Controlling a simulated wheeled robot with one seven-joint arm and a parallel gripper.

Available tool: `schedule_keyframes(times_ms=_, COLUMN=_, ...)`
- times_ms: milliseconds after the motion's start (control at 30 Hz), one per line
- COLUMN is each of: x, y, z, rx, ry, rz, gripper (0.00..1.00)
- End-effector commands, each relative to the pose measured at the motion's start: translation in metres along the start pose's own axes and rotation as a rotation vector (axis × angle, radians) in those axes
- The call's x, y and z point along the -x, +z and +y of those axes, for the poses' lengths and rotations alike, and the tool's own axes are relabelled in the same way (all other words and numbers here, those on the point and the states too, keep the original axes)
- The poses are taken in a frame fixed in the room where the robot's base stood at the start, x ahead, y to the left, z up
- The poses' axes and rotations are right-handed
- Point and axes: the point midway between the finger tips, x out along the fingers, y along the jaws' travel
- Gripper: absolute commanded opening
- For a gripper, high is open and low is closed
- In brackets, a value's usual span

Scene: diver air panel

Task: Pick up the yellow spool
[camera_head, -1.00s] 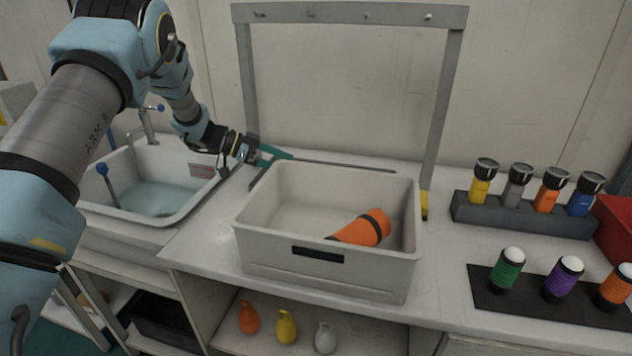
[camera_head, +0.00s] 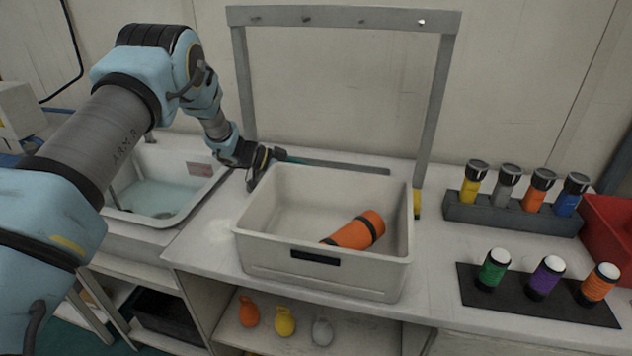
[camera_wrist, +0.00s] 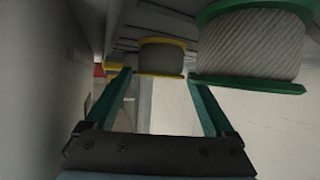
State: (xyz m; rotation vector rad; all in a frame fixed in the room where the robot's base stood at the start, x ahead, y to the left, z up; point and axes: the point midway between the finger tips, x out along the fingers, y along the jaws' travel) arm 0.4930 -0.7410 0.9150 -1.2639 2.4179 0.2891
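The yellow spool (camera_wrist: 162,57), with yellow flanges and a grey wound middle, shows in the wrist view ahead of my gripper (camera_wrist: 158,76). The gripper's teal fingers are open and apart, with nothing between them. The spool lies beyond the fingertips, roughly in line with the gap. A larger spool with green flanges (camera_wrist: 250,45) sits to its right. In the head view my gripper (camera_head: 282,157) is low behind the bin's rear left corner, its fingers partly hidden. A small yellow piece (camera_head: 417,203) shows beside the bin's right side; I cannot tell whether it is the spool.
A pale bin (camera_head: 270,268) holding an orange roll (camera_head: 357,231) stands in front of my gripper. A grey frame (camera_head: 435,110) rises behind it. A sink (camera_head: 160,190) is at left, a bottle rack (camera_head: 510,215) at right. A pale surface (camera_wrist: 40,90) runs close along the wrist view's left side.

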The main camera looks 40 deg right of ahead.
Motion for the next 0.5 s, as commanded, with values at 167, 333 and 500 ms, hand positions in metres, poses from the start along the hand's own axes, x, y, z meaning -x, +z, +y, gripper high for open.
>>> schedule_keyframes(times_ms=167, x=0.0002, y=-0.0001, z=0.0000, rx=0.000, ry=0.000, rz=0.000, gripper=0.67)
schedule_keyframes(times_ms=333, x=0.0003, y=-0.0001, z=0.0000, rx=0.000, ry=0.000, rz=0.000, gripper=0.47)
schedule_keyframes(times_ms=500, x=0.0004, y=-0.0001, z=-0.0001, rx=0.000, ry=0.000, rz=0.000, gripper=0.28)
